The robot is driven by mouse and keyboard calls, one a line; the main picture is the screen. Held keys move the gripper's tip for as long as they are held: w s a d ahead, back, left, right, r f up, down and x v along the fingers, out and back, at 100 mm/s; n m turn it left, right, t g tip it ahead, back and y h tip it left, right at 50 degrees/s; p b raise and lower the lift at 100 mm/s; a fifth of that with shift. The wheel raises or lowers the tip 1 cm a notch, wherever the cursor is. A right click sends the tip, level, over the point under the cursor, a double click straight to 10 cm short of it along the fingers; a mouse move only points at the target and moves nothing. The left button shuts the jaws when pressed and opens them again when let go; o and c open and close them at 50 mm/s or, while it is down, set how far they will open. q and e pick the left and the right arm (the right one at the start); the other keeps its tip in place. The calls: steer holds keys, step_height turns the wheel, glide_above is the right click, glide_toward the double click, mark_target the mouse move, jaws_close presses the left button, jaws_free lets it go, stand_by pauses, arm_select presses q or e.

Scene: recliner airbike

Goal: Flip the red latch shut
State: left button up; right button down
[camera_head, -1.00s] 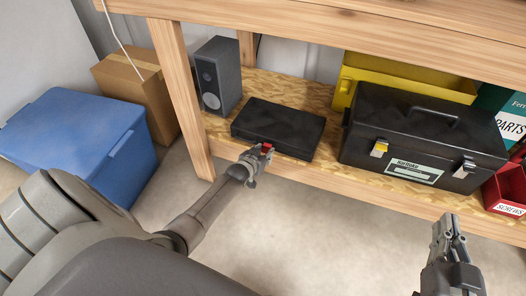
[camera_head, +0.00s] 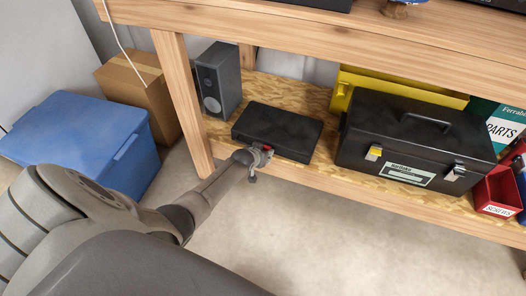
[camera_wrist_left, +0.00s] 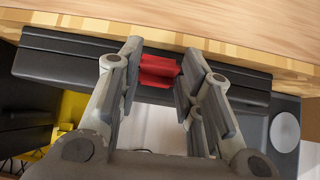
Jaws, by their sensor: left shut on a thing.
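The red latch (camera_head: 267,148) is on the front of a flat black case (camera_head: 278,127), which lies on the lower shelf. In the left wrist view the red latch (camera_wrist_left: 158,70) sits between the two fingers of my left gripper (camera_wrist_left: 157,76), in front of the dark case (camera_wrist_left: 60,62). My left gripper (camera_head: 261,156) is at the case's front edge in the head view, shut on the latch. In the head view the fingers hide part of the latch. My right gripper is out of the frames.
A grey speaker (camera_head: 218,82) stands left of the case. A black toolbox (camera_head: 409,142) stands right, with a yellow box (camera_head: 349,82) behind and red bins (camera_head: 497,193) beside it. A wooden post (camera_head: 183,100) and the bench top (camera_head: 300,36) frame the shelf.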

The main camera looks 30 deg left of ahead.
arm_select(q)
steer(key=shift+w+r+g+p, duration=0.2)
steer(key=shift+r+g+p, duration=0.1)
steer(key=shift+g+p, duration=0.25)
stand_by(0.5)
steer(key=o, duration=1)
steer(key=shift+a+v, duration=0.2)
steer(key=shift+v, duration=5.75)
steer(key=shift+r, duration=0.1)
